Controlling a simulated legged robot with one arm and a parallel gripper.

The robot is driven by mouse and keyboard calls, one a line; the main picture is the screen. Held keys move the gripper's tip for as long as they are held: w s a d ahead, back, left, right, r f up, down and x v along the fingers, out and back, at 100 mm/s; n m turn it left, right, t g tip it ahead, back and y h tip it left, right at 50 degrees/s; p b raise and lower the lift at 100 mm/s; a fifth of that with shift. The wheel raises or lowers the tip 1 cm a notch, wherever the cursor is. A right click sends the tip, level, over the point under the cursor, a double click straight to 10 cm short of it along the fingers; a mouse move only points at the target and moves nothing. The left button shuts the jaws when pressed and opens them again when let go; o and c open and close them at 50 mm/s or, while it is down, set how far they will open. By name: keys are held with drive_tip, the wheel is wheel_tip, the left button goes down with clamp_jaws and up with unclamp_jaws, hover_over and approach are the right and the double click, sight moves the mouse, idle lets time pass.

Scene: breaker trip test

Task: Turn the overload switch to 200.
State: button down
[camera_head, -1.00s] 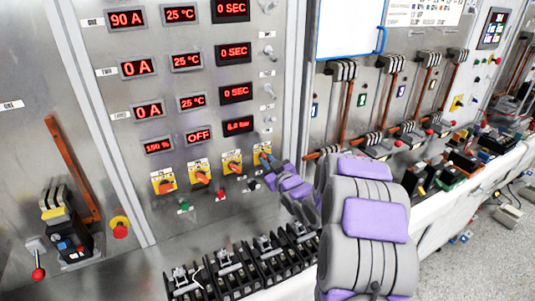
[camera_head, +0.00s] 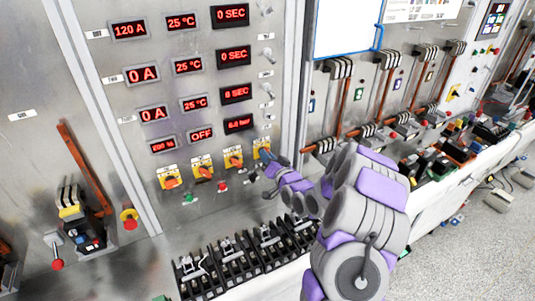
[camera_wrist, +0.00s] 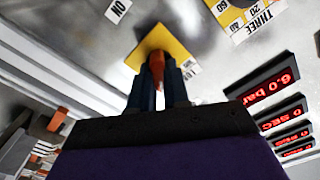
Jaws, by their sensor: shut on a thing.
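A row of yellow-plated rotary switches with orange knobs sits low on the grey panel. My gripper (camera_head: 270,163) is at the right-end switch (camera_head: 261,147) and partly hides it. In the wrist view, its dark fingers (camera_wrist: 158,80) are shut on the orange knob (camera_wrist: 156,63) in front of the yellow plate (camera_wrist: 150,43). The scale of this switch cannot be read. The percent display (camera_head: 163,145) at the left appears to read 200 %. The top-left display (camera_head: 129,30) reads 120 A.
Three other switches (camera_head: 203,167) stand to the left, with small green and red buttons below. Black terminal blocks (camera_head: 230,263) lie on the ledge underneath. A lever with a red ball (camera_head: 57,264) is at far left. Copper bars (camera_head: 345,107) and more devices line the right.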

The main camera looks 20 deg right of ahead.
drive_tip(key=shift+f+m, duration=0.15)
drive_tip(key=shift+m, duration=0.75)
drive_tip(key=shift+p, duration=0.3)
drive_tip(key=c, duration=1.1)
unclamp_jaws()
drive_tip(key=shift+w+d, duration=0.15)
drive_tip(key=s+p, duration=0.1)
drive_tip(key=s, duration=1.1)
drive_tip(key=shift+d+p, duration=0.2)
drive_tip(key=shift+p, duration=0.2)
